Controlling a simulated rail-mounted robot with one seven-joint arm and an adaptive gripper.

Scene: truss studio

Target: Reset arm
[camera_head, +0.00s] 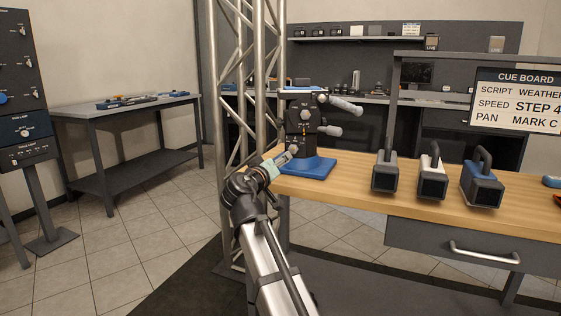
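My gripper (286,158) is at the end of my arm, which reaches up from the bottom of the view. Its tip is close in front of a black and blue device (305,116) with levers on its right side. The device stands upright on a blue base (314,169) at the left end of the wooden table. I cannot tell whether my gripper touches the device. The fingers are small and partly merge with the device behind them, so their opening is unclear.
Three handled dark boxes, grey (386,172), white (432,178) and blue (482,185), stand on the wooden table (345,180). A metal truss (226,130) rises left of the device. A cue board (520,101) hangs at right. A control panel (22,125) stands far left. Floor between is clear.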

